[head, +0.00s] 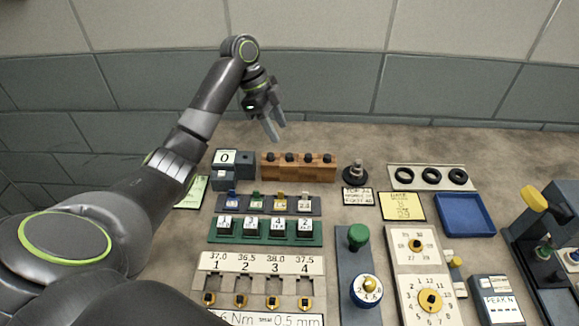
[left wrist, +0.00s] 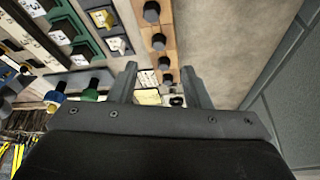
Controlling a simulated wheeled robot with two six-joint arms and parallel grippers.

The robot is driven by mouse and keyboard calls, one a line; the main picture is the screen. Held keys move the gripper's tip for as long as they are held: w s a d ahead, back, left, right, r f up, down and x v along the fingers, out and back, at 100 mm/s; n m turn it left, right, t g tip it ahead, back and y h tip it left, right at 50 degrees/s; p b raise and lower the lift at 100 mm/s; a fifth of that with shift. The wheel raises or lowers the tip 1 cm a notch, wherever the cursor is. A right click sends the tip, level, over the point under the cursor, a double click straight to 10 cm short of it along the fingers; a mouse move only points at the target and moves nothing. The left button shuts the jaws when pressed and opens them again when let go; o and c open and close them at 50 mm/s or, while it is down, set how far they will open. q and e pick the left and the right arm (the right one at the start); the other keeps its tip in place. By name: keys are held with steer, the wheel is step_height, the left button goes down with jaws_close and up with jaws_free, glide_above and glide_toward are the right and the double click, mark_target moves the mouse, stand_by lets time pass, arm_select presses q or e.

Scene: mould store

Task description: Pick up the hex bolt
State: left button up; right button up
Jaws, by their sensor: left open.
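My left gripper (head: 275,132) is open and empty, with its fingers pointing down above the back of the bench, behind a wooden block (head: 298,176). Its fingers frame the left wrist view (left wrist: 159,68). The block carries a row of dark, short, round-looking heads (head: 308,158), and they also show in the left wrist view (left wrist: 158,41). To the right of the block stands a dark stepped piece (head: 354,171) with a wide round base and a narrower top. I cannot tell for sure which of these is the hex bolt. My right gripper is out of view.
A grey box marked 0 (head: 227,157) stands left of the block. Several small blocks sit in racks (head: 314,233) in front. A plate with black rings (head: 397,171) and an empty blue tray (head: 464,228) lie to the right. The tiled wall (head: 330,82) is close behind.

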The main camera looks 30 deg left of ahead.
mark_target(289, 154)
arm_select(q)
steer(key=shift+d+f+p, duration=0.35)
steer(key=shift+f+p, duration=0.15)
steer(key=shift+f, duration=0.1)
steer(key=shift+d+f, duration=0.1)
steer(key=shift+f, duration=0.25)
steer(key=shift+d+f+p, duration=0.2)
steer(key=shift+f+p, duration=0.15)
steer(key=shift+f, duration=0.15)
steer(key=p+x, duration=0.1)
steer(key=x, duration=0.2)
steer(key=shift+f, duration=0.3)
steer(key=shift+d+f, duration=0.1)
steer(key=shift+f, duration=0.4)
steer(key=shift+c, duration=1.2)
jaws_close()
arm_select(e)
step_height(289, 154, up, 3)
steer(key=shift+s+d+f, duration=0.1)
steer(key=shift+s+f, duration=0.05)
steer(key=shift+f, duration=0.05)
